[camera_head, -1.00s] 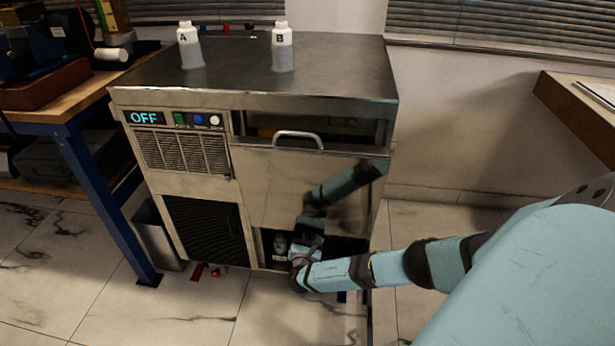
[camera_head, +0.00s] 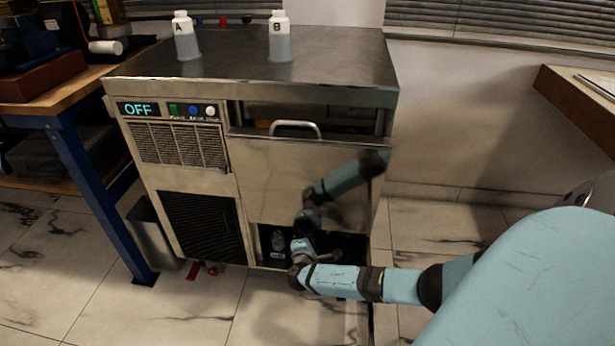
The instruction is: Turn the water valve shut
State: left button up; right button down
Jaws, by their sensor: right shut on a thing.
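The water valve sits in the dark open bay at the lower right of the steel machine (camera_head: 195,183); my gripper and wrist hide most of it. My right gripper (camera_head: 302,246) reaches into this bay and is shut on the valve's handle; the fingertips and the handle's angle are hard to make out. A small grey fitting or bottle-like part (camera_head: 278,241) stands just left of the gripper inside the bay. My left gripper is not in view.
The steel front panel (camera_head: 290,175) with a bar handle hangs above the bay and mirrors my arm. The display (camera_head: 138,109) reads OFF. Bottles A (camera_head: 186,42) and B (camera_head: 280,42) stand on top. Small red items (camera_head: 211,269) lie by the machine's foot. A blue-legged bench (camera_head: 100,200) stands left.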

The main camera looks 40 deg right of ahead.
jog(key=shift+f+m, duration=0.15)
jog(key=shift+m, duration=1.95)
jog(key=c, duration=1.3)
grip_release()
jog(key=shift+a, duration=0.1)
jog(key=shift+o, duration=1.1)
